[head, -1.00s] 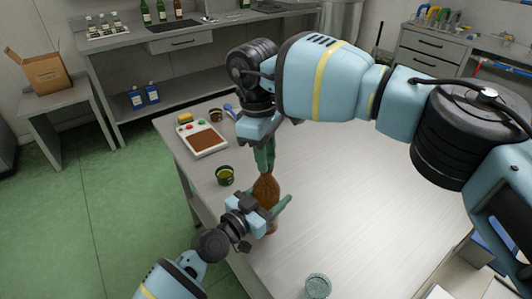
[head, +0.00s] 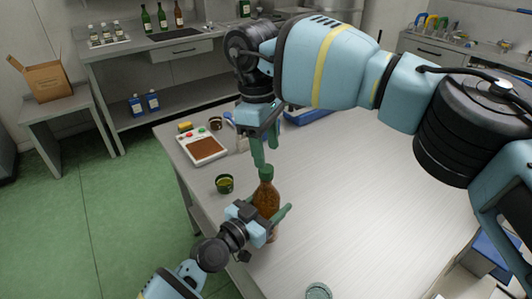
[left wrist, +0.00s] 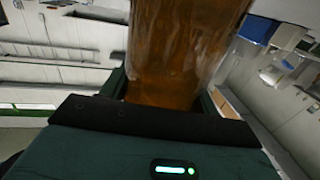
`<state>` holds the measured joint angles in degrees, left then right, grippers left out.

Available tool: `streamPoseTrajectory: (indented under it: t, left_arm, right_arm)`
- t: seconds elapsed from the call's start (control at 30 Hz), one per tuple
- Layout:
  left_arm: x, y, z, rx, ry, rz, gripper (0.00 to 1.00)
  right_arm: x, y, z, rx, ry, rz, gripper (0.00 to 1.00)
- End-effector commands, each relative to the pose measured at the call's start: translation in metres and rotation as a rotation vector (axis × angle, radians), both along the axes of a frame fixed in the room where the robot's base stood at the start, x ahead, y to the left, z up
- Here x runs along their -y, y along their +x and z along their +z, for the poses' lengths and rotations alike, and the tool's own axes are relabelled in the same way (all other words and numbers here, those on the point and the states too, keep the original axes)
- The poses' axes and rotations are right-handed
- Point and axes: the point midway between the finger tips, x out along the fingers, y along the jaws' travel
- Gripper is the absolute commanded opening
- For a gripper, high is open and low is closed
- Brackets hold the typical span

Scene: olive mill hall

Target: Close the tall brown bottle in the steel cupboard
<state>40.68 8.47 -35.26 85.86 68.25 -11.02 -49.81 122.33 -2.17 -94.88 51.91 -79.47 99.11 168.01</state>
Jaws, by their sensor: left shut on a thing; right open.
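The tall brown bottle (head: 265,200) is upright at the steel table (head: 340,190), not inside a cupboard. A green cap (head: 266,172) sits on its top; I cannot tell how tight it is. My left gripper (head: 268,214) is shut around the bottle's body from the near left. In the left wrist view the brown glass (left wrist: 175,50) fills the space between the fingers. My right gripper (head: 258,155) is open, pointing down, with its fingertips just above the cap and slightly left of it.
A green cup (head: 224,183), a white tray with a brown surface (head: 204,160) and a yellow sponge (head: 184,127) are on the table's left. A blue tray (head: 308,117) lies behind my right arm. A grey round thing (head: 318,291) is at the front. The table's middle is clear.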

Motion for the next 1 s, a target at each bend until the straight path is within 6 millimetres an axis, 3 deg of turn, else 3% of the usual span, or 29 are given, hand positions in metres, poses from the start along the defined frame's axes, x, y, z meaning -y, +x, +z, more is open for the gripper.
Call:
streamPoseTrajectory:
  t: [0.27, 0.43, 1.0]
  left_arm:
    - [-0.0002, -0.0002, -0.0011, -0.001, 0.001, 0.0, 0.0]
    - [-0.0001, -0.0003, -0.0011, -0.001, 0.001, 0.0, 0.0]
    - [-0.0001, -0.0003, -0.0011, -0.001, 0.001, 0.0, 0.0]
  right_arm:
    - [-0.0001, -0.0001, -0.0007, -0.002, 0.001, 0.008, 0.47]
    - [-0.0002, -0.0002, -0.0002, -0.013, 0.009, 0.113, 0.47]
    - [-0.0014, -0.0016, 0.0059, -0.088, 0.069, 1.032, 0.47]
